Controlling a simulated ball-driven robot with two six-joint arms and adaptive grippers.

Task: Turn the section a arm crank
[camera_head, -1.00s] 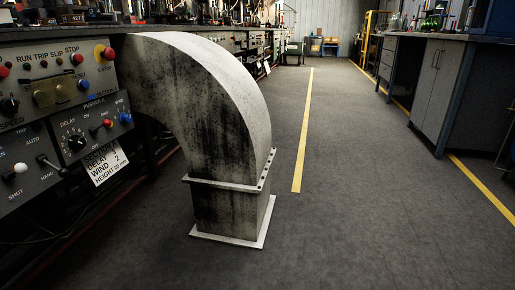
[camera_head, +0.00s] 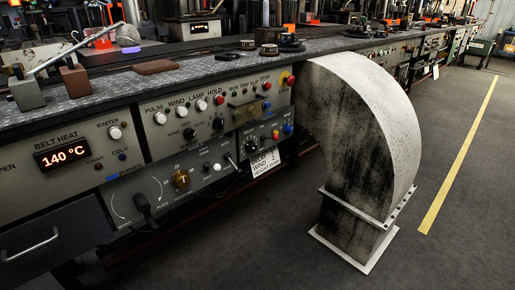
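Neither of my grippers is in view. I cannot tell for sure which part is the section a arm crank. A white tag (camera_head: 264,162) with black print, its lines including DELAY and WIND, hangs below the small delay panel (camera_head: 262,138). A small lever (camera_head: 231,162) sticks out of the lower panel just left of the tag. A brass-coloured knob (camera_head: 181,179) and a black handle (camera_head: 144,207) are on that same lower panel. A long metal lever (camera_head: 82,48) rises at a slant from a block on the bench top at the upper left.
A large stained grey duct (camera_head: 362,130) curves from the bench down to the floor at right. The bench front carries a display reading 140 °C (camera_head: 62,155), a red button (camera_head: 290,81) and a drawer handle (camera_head: 30,245). Floor (camera_head: 450,230) beside the yellow line (camera_head: 460,155) is clear.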

